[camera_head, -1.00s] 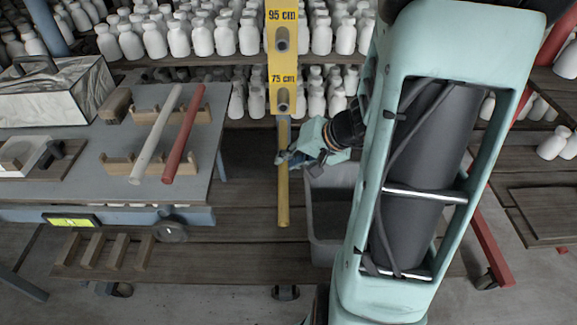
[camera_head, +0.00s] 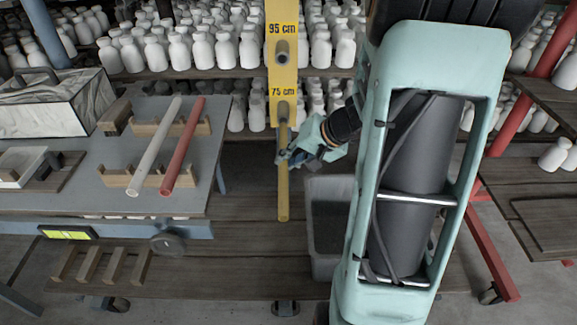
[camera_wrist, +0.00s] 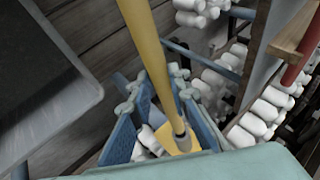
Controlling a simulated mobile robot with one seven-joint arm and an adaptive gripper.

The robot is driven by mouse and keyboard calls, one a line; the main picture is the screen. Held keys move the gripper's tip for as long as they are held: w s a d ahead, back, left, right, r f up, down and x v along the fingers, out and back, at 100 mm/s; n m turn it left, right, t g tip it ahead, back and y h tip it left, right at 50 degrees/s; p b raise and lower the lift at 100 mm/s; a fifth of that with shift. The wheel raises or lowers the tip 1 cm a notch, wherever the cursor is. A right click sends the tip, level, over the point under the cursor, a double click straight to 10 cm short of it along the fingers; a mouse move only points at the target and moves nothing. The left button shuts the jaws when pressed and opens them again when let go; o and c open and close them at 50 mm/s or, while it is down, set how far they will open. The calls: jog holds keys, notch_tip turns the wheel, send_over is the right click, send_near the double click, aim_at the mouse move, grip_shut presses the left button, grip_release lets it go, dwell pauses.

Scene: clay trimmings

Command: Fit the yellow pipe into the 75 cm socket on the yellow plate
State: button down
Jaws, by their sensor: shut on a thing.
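The yellow plate (camera_head: 281,70) stands upright with a 95 cm socket (camera_head: 282,48) above a 75 cm socket (camera_head: 282,106). The yellow pipe (camera_head: 283,198) runs from the 75 cm socket toward me, its near end free. My gripper (camera_head: 285,157) is shut on the pipe partway along, coming from the right. In the wrist view the pipe (camera_wrist: 150,50) passes between my blue fingers (camera_wrist: 154,95), and its far end meets the grey socket ring (camera_wrist: 184,141) on the plate. The pipe looks lined up with the socket; how deep it sits I cannot tell.
A grey table (camera_head: 85,180) at left holds a white pipe (camera_head: 152,150) and a red pipe (camera_head: 182,150) on wooden rests (camera_head: 118,178). A grey bin (camera_head: 325,262) stands below my gripper. Shelves of white bottles (camera_head: 200,48) fill the back.

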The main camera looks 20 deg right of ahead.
aim_at(285, 134)
jog(key=shift+w+d, duration=0.2)
jog(key=shift+w, duration=0.35)
jog(key=shift+b, duration=1.2)
dwell(1.2)
jog(key=shift+w+d, duration=0.65)
jog(key=shift+w, duration=0.9)
jog(key=shift+w+d, duration=0.65)
jog(key=shift+w, duration=0.95)
jog(key=shift+w+d, duration=0.65)
jog(key=shift+w, duration=0.9)
jog(key=c, duration=1.7)
grip_release()
jog(key=shift+c, duration=0.2)
jog(key=shift+s+r, duration=0.1)
